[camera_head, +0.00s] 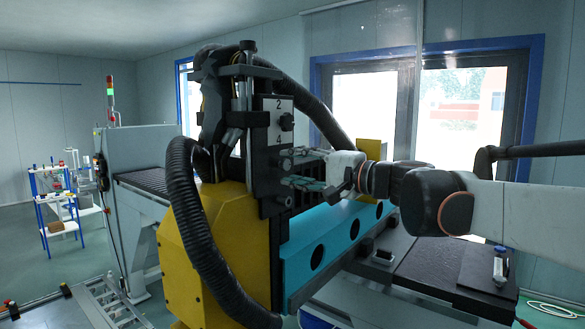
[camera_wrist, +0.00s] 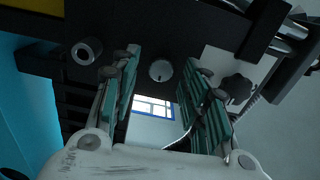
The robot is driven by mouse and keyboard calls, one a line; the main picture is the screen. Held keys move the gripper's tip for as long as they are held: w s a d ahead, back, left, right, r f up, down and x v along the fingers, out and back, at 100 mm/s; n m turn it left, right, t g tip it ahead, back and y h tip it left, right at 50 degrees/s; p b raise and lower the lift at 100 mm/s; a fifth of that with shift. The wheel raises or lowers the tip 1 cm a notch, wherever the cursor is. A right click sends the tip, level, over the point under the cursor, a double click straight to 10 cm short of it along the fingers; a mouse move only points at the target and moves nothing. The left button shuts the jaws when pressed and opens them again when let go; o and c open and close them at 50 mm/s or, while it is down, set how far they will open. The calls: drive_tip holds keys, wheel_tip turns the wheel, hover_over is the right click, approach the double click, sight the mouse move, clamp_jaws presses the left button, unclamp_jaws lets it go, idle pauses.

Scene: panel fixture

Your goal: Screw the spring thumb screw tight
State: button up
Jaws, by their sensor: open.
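A dark vertical panel plate (camera_head: 262,180) carries several knobs. A round grey screw head (camera_wrist: 160,70), which looks like the spring thumb screw, sits on the plate between my fingers in the wrist view. In the head view, the knob at this height (camera_head: 284,163) is close to my fingertips. My gripper (camera_head: 296,170) reaches the plate from the right. Its two green-padded fingers are open, one on each side of the screw head, also in the wrist view (camera_wrist: 163,62). I see gaps on both sides of the head; the remaining depth is hard to judge.
A black star knob (camera_wrist: 236,88) on a white label plate (camera_head: 278,107) lies beyond one finger. A hollow grey cylinder (camera_wrist: 86,50) lies beyond the other. A thick black hose (camera_head: 190,220) curves past the yellow housing (camera_head: 215,255). A teal beam (camera_head: 335,235) runs below my arm.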

drive_tip(key=v, duration=0.6)
drive_tip(key=shift+s+d, duration=0.25)
drive_tip(key=shift+d, duration=0.05)
drive_tip(key=shift+f, duration=0.1)
drive_tip(key=s+f+n+g+h+b, duration=0.15)
drive_tip(key=s+f+b, duration=0.35)
drive_tip(key=f, duration=0.6)
drive_tip(key=s+d+f+n+g+h+b, duration=0.1)
drive_tip(key=s+f+h+b, duration=0.4)
drive_tip(key=f, duration=0.6)
drive_tip(key=s+f+n+g+b, duration=0.1)
drive_tip(key=s+f+b, duration=0.4)
drive_tip(key=f, duration=0.6)
drive_tip(key=s+d+f+n+h+b, duration=0.1)
drive_tip(key=s+d+f+h+b, duration=0.1)
drive_tip(key=f, duration=0.8)
drive_tip(key=s+d+f+n+h+b, duration=0.1)
drive_tip(key=s+d+f+h+b, duration=0.2)
drive_tip(key=s+d+f+b, duration=0.2)
drive_tip(key=s+d+f+n+h+b, duration=0.1)
drive_tip(key=s+d+f+b, duration=0.3)
drive_tip(key=f+b, duration=0.5)
wheel_tip(320, 180, down, 7)
drive_tip(key=shift+d+r+n+h, duration=0.2)
drive_tip(key=shift+d+n+h, duration=0.15)
drive_tip(key=shift+d+h, duration=0.4)
drive_tip(key=shift+a, duration=0.1)
